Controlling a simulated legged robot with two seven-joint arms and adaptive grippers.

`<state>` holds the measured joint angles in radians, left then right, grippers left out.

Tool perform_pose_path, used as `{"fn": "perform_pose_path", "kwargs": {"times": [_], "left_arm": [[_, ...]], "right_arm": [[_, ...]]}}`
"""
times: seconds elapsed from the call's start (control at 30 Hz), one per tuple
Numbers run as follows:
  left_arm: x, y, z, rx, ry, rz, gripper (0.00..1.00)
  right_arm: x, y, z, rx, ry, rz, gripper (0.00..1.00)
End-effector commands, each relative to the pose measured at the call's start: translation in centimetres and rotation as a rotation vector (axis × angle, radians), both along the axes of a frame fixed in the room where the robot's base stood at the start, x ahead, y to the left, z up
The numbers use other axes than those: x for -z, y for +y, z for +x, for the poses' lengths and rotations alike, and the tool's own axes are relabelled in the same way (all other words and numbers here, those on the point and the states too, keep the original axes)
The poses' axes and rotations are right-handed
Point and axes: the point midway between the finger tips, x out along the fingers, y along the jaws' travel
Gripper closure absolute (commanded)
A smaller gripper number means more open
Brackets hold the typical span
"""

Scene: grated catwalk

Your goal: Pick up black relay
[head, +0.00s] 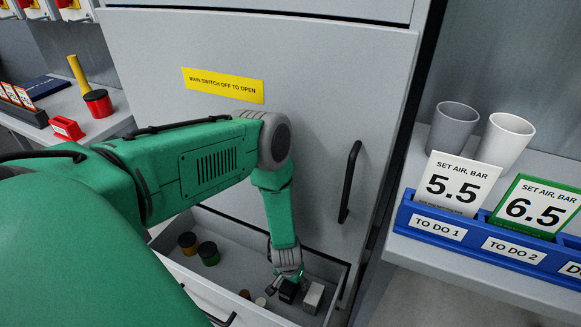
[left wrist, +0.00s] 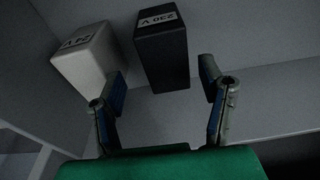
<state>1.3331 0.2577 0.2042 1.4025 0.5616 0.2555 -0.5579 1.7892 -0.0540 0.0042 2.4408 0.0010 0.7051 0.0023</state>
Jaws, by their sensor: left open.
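The black relay (left wrist: 161,57), a dark block labelled 230 V, stands in the open drawer (head: 237,262). In the head view the black relay (head: 288,291) is partly covered by my left gripper (head: 280,284). In the left wrist view my left gripper (left wrist: 162,95) is open, and the lower end of the relay shows between and just beyond its fingertips. I see no clear contact. A white relay (left wrist: 86,56) stands beside it on the left, close to the left finger; it also shows in the head view (head: 313,297). My right gripper is not in view.
Two dark round pots with coloured bands (head: 198,248) and small round pieces (head: 252,298) share the drawer. The cabinet door (head: 330,120) with a black handle (head: 349,182) rises behind it. A shelf with cups and a blue card rack (head: 485,240) is at right.

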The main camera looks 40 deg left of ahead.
Motion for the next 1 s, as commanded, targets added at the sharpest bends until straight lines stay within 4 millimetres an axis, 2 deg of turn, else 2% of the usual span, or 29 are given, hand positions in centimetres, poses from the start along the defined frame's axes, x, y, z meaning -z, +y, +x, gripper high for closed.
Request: {"fn": "perform_pose_path", "kwargs": {"times": [0.2,0.3,0.6,0.77,0.8,1.0], "left_arm": [[3.4,0.5,-0.2,-0.001,0.002,0.002,0.37],[4.4,0.4,0.1,-0.001,0.000,0.004,0.37],[4.6,0.6,0.2,0.000,0.000,0.003,0.37],[4.6,0.6,0.2,0.000,0.001,0.003,0.93],[4.6,0.6,0.2,0.000,0.001,0.003,0.98],[4.7,0.7,0.1,-0.001,0.002,0.004,0.98]], "right_arm": [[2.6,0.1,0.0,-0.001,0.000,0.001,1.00],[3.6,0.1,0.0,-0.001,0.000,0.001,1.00],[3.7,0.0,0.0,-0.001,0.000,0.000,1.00],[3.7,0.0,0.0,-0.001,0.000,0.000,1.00],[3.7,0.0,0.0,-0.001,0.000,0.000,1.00],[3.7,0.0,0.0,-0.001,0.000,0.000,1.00]]}}
